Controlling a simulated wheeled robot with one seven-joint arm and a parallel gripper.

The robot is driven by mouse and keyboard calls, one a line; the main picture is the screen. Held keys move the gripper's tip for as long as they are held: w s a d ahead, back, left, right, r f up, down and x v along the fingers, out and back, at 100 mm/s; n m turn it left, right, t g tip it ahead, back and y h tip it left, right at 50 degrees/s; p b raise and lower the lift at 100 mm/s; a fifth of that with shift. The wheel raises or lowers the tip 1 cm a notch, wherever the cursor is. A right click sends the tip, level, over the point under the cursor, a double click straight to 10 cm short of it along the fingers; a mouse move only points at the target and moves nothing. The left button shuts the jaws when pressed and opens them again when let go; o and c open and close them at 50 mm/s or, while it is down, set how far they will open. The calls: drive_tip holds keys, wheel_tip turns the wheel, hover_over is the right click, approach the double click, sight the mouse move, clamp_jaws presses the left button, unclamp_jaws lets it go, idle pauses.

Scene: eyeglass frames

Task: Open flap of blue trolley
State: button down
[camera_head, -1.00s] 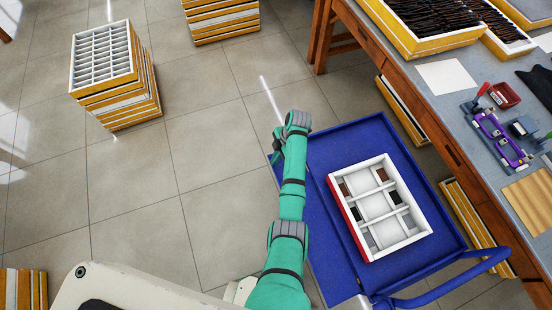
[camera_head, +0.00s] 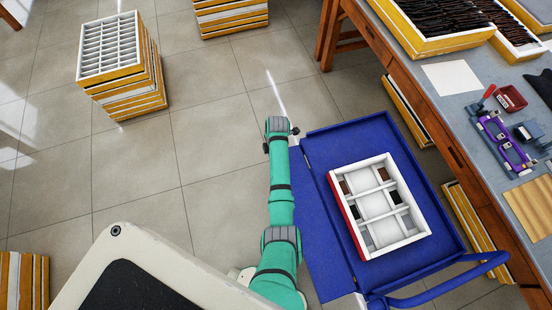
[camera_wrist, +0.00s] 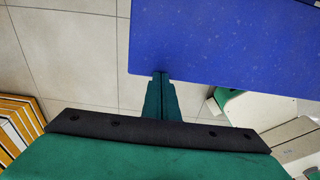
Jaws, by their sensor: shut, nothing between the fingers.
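The blue trolley (camera_head: 425,165) stands right of my arm in the head view. Its flap (camera_head: 318,235) is the blue panel along the left side, beyond a seam with small metal hinges. My arm covers the flap's outer edge, and the flap's exact tilt is hard to tell from above. In the wrist view a flat blue panel, apparently the flap (camera_wrist: 235,40), fills the upper right. My gripper (camera_wrist: 161,74) is shut and empty, its tips at the panel's lower edge. I cannot tell whether they touch it. In the head view the fingers are hidden below my wrist.
A white divided box (camera_head: 375,205) lies on the trolley. The trolley's blue handle (camera_head: 440,285) is at the lower right. A workbench (camera_head: 450,100) stands beyond it. A stack of yellow-edged trays (camera_head: 122,65) is at the upper left. Open floor (camera_head: 215,135) lies left of my arm.

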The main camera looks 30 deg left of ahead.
wheel_tip(320, 180, up, 14)
drive_tip(key=shift+w+d, duration=0.4)
drive_tip(key=shift+d, duration=0.05)
idle(0.7)
drive_tip(key=s+d+f+m+t+y, duration=0.1)
drive_tip(key=s+f+m+t+y, duration=0.2)
drive_tip(key=s+f+m, duration=0.5)
drive_tip(key=s+d+m+t, duration=0.5)
drive_tip(key=s+d+m, duration=0.2)
drive_tip(key=s, duration=0.1)
drive_tip(key=s+d+r+m+t+h, duration=0.1)
drive_tip(key=s+d+r+m+t, duration=0.3)
drive_tip(key=r, duration=0.8)
drive_tip(key=s+d+r+m+t+h, duration=0.2)
drive_tip(key=s+d+r+m+t, duration=0.2)
drive_tip(key=s+d+r+m, duration=0.4)
drive_tip(key=s+d+r, duration=0.3)
drive_tip(key=s+r, duration=0.1)
drive_tip(key=r, duration=0.1)
drive_tip(key=shift+d+r+h, duration=0.15)
drive_tip(key=shift+r+h, duration=0.15)
